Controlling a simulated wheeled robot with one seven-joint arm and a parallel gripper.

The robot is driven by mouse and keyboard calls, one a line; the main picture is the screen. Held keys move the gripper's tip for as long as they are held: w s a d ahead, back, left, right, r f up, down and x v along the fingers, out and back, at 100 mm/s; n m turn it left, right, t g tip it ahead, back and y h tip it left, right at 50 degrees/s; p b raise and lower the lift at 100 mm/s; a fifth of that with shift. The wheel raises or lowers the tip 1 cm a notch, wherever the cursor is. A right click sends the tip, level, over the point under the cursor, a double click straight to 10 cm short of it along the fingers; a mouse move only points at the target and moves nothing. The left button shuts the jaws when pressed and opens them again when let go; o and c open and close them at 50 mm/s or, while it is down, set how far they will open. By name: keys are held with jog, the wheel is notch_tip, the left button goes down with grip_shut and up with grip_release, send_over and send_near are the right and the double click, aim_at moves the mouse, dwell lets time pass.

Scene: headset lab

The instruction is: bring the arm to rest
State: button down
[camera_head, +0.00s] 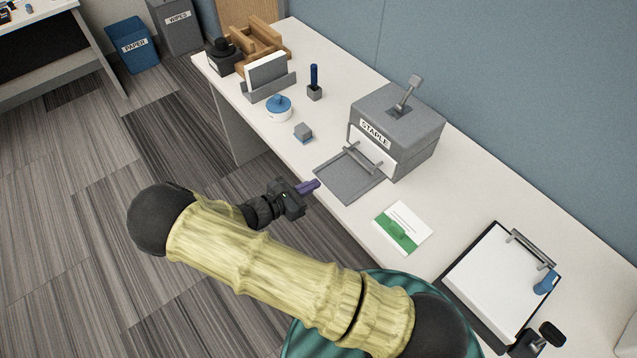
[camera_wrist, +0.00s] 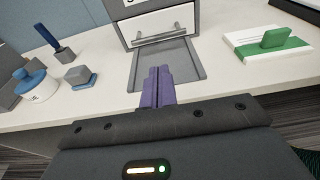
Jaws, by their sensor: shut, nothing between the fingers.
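My gripper (camera_head: 309,187) has purple fingers and is shut with nothing between them. In the head view it is at the front edge of the white desk (camera_head: 354,214), just in front of the grey tray plate of the staple box. In the wrist view the closed fingers (camera_wrist: 158,84) point toward that plate (camera_wrist: 186,68). I cannot tell the exact height of the fingers over the desk edge. My arm is bent and reaches in from the lower right of the head view.
The grey STAPLE box (camera_head: 412,117) with a lever stands behind the plate. A green and white card (camera_head: 404,228) and a clipboard (camera_head: 490,275) lie to the right. A small grey block (camera_head: 303,131) and a blue-lidded pot (camera_head: 279,108) stand to the left. Open floor lies left of my arm.

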dwell(0.5)
jog(key=s+d+r+m+g+y, duration=0.5)
jog(key=s+d+m+g, duration=0.2)
jog(key=d+m+g, duration=0.3)
jog(key=s+d+r+m+t+y, duration=0.2)
jog(key=r+m+y, duration=0.2)
jog(key=r+m, duration=0.2)
jog(key=s+d+r+m+t+y, duration=0.1)
jog(key=s+r+m+y, duration=0.2)
jog(key=r+m, duration=0.4)
jog(key=shift+s+d+r+m+t+y, duration=0.25)
jog(key=shift+d+m+t+y, duration=0.2)
jog(key=shift+m, duration=0.45)
